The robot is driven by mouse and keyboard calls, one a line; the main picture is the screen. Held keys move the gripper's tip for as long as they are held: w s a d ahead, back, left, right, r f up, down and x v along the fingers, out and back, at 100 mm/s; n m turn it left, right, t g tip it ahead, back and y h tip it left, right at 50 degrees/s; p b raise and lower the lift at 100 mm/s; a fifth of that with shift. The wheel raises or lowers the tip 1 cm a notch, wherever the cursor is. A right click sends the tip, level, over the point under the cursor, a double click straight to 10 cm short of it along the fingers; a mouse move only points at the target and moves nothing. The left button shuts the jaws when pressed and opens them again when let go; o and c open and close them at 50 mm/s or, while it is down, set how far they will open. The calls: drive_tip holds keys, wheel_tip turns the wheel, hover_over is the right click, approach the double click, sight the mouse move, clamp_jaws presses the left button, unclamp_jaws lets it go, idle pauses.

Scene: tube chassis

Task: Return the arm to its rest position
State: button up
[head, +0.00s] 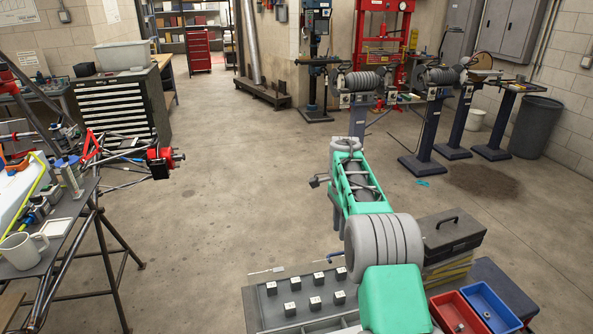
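My green and grey arm reaches up from the bottom right of the head view, over the near bench and out above the floor. A small dark part sticks out to the left of this link. I cannot tell whether it belongs to my gripper. No fingertips show clearly, and nothing held can be made out.
A grey tray (256,315) with several small labelled blocks lies left of my arm. A black toolbox (452,238), a red bin (458,314) and a blue bin (490,306) stand right. A tube chassis (125,140) and a mug (22,250) are left. The middle floor (220,190) is clear.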

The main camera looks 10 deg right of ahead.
drive_tip(key=s+a+r+n+t, duration=0.1)
drive_tip(key=s+a+r+n, duration=0.2)
drive_tip(key=s+r+n, duration=0.3)
drive_tip(key=s+a+r+n+t, duration=0.2)
drive_tip(key=s+a+r+n, duration=0.1)
drive_tip(key=s, duration=0.6)
drive_tip(key=s+a+f+n, duration=0.2)
drive_tip(key=s+n, duration=0.2)
drive_tip(key=s, duration=0.3)
drive_tip(key=s+a+f+n+t, duration=0.1)
drive_tip(key=s+a+f+n, duration=0.1)
drive_tip(key=s, duration=0.6)
drive_tip(key=shift+s+a+f+n, duration=0.3)
drive_tip(key=shift+f+n, duration=0.4)
drive_tip(key=shift+n, duration=0.4)
